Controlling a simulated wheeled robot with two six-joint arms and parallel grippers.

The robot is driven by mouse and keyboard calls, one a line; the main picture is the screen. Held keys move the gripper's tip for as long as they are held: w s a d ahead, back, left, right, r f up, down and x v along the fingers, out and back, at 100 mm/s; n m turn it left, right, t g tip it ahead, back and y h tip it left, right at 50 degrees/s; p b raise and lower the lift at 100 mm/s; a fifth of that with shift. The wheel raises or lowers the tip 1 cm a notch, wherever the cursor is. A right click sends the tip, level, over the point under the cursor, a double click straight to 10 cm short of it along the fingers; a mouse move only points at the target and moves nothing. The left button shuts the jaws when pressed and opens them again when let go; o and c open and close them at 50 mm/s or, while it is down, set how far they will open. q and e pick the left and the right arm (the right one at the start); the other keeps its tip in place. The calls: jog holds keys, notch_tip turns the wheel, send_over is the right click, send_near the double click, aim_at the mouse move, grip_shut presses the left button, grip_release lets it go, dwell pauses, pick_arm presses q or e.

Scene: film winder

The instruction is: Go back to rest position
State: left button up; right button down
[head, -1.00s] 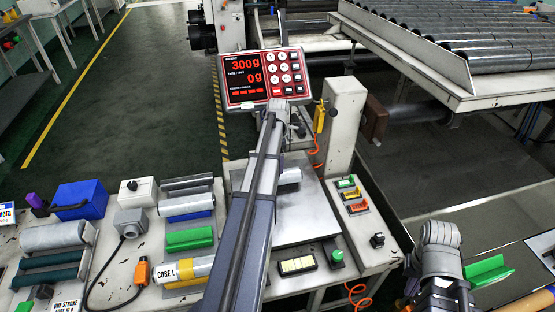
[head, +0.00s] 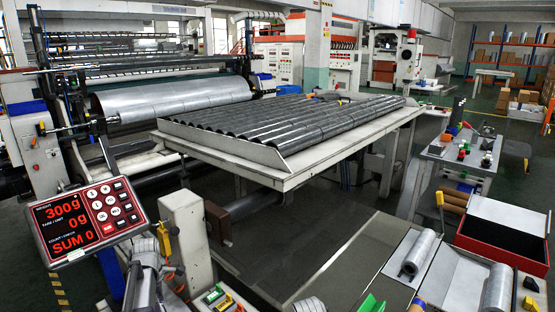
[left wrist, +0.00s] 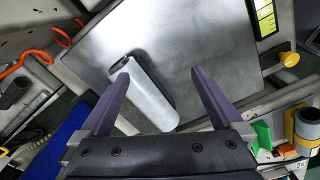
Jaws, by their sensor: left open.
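My left gripper (left wrist: 159,84) shows in the left wrist view, with its two purple-grey fingers spread wide. A light grey roll (left wrist: 150,95) lies on the metal scale plate (left wrist: 205,60), between and beyond the fingertips. The fingers do not grip it, and I cannot tell how far above it they are. In the head view, part of my left arm (head: 145,285) shows at the bottom left below the scale display (head: 88,222). The top of my right arm (head: 310,305) barely shows at the bottom edge. Its gripper is out of view.
A rack table of dark rollers (head: 290,125) stands mid-view. At right are a white tray with a grey roll (head: 420,252), a red-rimmed black box (head: 505,230) and a small table (head: 455,150).

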pick_arm(q)
jog(key=s+d+m, duration=0.6)
jog(key=d+m, duration=0.2)
jog(key=d, duration=0.3)
jog(key=s+d+m+y, duration=0.1)
jog(key=s+d+m, duration=0.4)
jog(key=d+m, duration=0.5)
jog(key=s+d+m, duration=0.6)
jog(key=d+m, duration=0.1)
jog(key=d, duration=0.5)
notch_tip(320, 180, up, 13)
jog(key=d+m+p, duration=0.1)
jog(key=p, duration=1.1)
jog(key=shift+p, duration=0.35)
jog(key=shift+f, duration=0.15)
